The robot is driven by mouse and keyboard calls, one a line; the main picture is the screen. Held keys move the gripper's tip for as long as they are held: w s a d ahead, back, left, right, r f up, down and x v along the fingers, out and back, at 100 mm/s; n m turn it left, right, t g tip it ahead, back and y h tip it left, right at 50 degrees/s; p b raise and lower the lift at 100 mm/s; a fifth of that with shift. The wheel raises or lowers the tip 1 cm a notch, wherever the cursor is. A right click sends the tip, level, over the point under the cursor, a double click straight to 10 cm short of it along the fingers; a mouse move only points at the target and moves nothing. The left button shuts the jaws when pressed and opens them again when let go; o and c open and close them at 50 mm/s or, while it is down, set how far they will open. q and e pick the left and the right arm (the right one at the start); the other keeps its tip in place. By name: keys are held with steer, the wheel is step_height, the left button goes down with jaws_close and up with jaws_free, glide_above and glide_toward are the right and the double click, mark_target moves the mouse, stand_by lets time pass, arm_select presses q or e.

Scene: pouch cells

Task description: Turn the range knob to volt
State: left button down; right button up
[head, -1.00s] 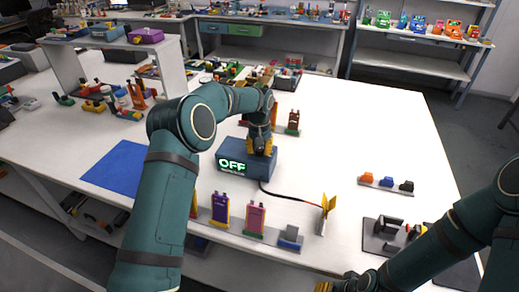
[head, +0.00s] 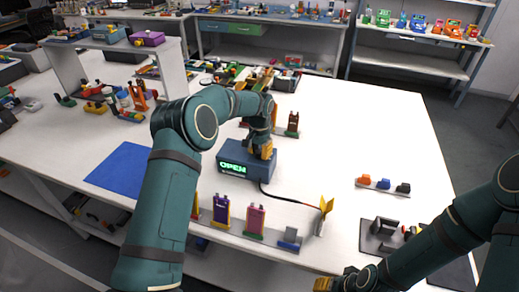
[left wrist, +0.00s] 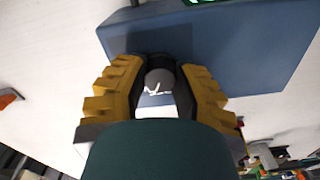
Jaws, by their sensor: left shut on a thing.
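The blue meter box (head: 266,174) stands on the white table; its lit display (head: 233,166) reads OPEN in green, with a smaller line under it that I cannot read. My left gripper (head: 262,151) reaches down onto the top of the box. In the left wrist view, its yellow-padded fingers (left wrist: 160,84) are closed around a round grey knob (left wrist: 160,76) with white marks, on the blue box top (left wrist: 245,55). In the head view the gripper hides the knob. My right gripper (head: 326,284) is at the bottom edge, partly cut off.
A black cable runs from the box to a yellow-tipped stand (head: 325,212). Purple and pink cells (head: 255,220) stand in front of the box. A blue mat (head: 118,166) lies left. Small orange, blue and black blocks (head: 383,184) sit right. The table's far right is clear.

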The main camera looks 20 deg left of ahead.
mark_target(260, 151)
arm_select(q)
steer(key=shift+m+p, duration=0.4)
steer(key=shift+m, duration=1.1)
steer(key=c, duration=0.7)
jaws_free()
steer(key=shift+r, duration=0.1)
step_height(260, 151, up, 12)
steer(key=shift+f, duration=0.1)
